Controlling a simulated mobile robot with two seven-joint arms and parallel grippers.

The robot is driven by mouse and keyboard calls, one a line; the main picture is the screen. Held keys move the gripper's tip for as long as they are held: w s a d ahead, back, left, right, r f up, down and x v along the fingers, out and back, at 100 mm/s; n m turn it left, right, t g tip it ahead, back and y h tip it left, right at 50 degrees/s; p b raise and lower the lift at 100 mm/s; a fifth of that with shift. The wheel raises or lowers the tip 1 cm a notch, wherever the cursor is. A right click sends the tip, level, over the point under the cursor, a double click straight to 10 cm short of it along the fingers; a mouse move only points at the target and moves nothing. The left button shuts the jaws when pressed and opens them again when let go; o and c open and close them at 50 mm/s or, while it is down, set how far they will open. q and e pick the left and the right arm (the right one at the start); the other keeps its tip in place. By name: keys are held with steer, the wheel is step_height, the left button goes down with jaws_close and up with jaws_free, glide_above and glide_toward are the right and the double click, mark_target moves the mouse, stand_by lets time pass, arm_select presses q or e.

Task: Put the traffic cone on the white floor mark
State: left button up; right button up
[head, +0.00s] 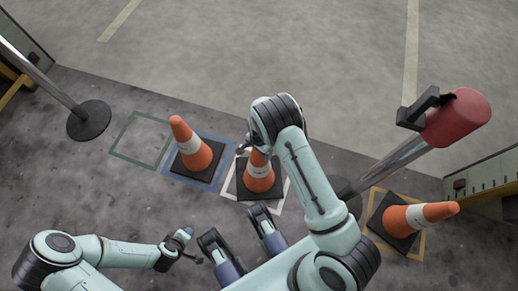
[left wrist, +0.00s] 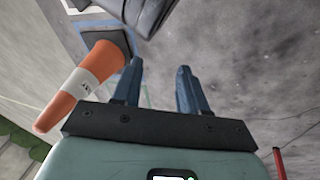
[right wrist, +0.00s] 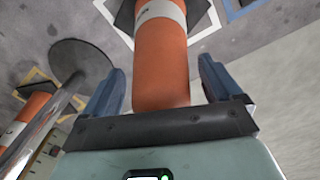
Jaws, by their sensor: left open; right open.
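An orange cone with a white band (head: 259,184) stands upright on its black base inside the white floor mark (head: 283,203). My right gripper (head: 246,149) is at the top of this cone, partly hidden by its own wrist. In the right wrist view the cone (right wrist: 160,60) rises between the open fingers (right wrist: 160,88); I see no clear grip on it. My left gripper (head: 184,235) is open and empty, low at the left. In the left wrist view its fingers (left wrist: 158,70) are apart, with the blue-mark cone (left wrist: 85,82) beside them.
Another cone (head: 192,146) stands on the blue mark (head: 187,180), just left of the white one. A third cone (head: 420,215) is on the yellow mark (head: 420,245) at right. The green mark (head: 127,154) is empty. Posts stand at left (head: 88,120) and right (head: 400,158).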

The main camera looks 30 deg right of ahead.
step_height(320, 180, up, 11)
steer(key=p, duration=0.3)
steer(key=shift+f, duration=0.1)
steer(key=shift+r, duration=0.65)
arm_select(q)
steer(key=s+d+r+g+h, duration=0.1)
steer(key=s+d+r, duration=0.2)
steer(key=s+r, duration=0.1)
steer(key=shift+s, duration=0.6)
steer(key=shift+a, duration=0.1)
